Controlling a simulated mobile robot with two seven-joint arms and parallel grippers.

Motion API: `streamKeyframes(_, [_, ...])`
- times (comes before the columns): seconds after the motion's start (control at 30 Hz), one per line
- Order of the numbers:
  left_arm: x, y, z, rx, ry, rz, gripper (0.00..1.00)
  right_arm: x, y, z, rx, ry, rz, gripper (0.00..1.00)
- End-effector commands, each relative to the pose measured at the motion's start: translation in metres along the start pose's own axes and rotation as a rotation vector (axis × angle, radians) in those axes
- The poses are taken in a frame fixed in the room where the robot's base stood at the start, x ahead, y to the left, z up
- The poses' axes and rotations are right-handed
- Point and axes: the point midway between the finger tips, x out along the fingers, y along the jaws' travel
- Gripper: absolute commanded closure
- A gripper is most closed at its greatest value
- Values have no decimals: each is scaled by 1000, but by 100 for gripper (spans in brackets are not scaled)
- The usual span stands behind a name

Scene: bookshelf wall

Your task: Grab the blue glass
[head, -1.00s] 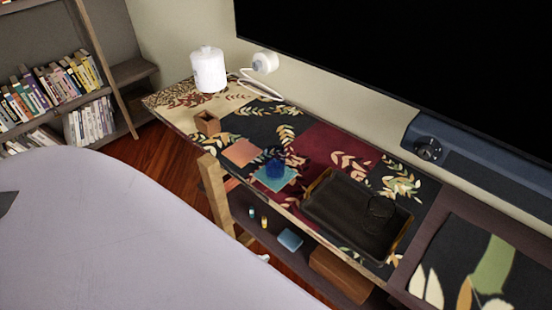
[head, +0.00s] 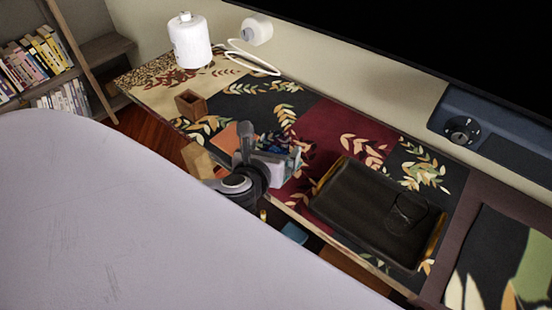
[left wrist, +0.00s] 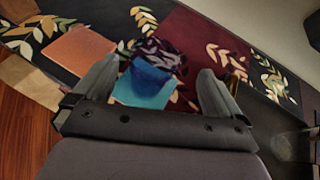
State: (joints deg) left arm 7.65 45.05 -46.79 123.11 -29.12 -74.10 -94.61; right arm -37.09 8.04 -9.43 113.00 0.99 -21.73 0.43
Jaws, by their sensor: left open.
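The blue glass (left wrist: 152,76) stands upright on a teal coaster (left wrist: 138,97) in the left wrist view. My left gripper (left wrist: 158,70) is open, with one finger to each side of the glass in that view. Gaps show between the glass and both fingers, and I cannot tell how far beyond the fingertips it stands. In the head view my left gripper (head: 270,162) is over the front part of the patterned shelf top and hides most of the glass and coaster. My right gripper is not in view.
An orange coaster (head: 232,136) lies left of the gripper. A dark tray (head: 350,210) holding a clear glass (head: 408,212) is to the right. A small wooden box (head: 191,104) and a white canister (head: 189,42) stand farther left. A screen (head: 440,60) hangs behind.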

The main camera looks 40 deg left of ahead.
Motion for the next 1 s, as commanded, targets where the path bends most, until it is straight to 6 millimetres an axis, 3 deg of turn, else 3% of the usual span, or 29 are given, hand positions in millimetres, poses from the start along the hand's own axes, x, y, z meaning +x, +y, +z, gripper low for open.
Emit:
streamKeyframes(0.37, [28, 6, 5, 78, -30, 22, 1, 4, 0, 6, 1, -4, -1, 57])
streamKeyframes(0.7, [69, 7, 1, 75, -29, 20, 1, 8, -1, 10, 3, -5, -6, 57])
streamKeyframes(1.0, [72, 7, 1, 75, -27, 17, 1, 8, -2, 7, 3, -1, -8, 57])
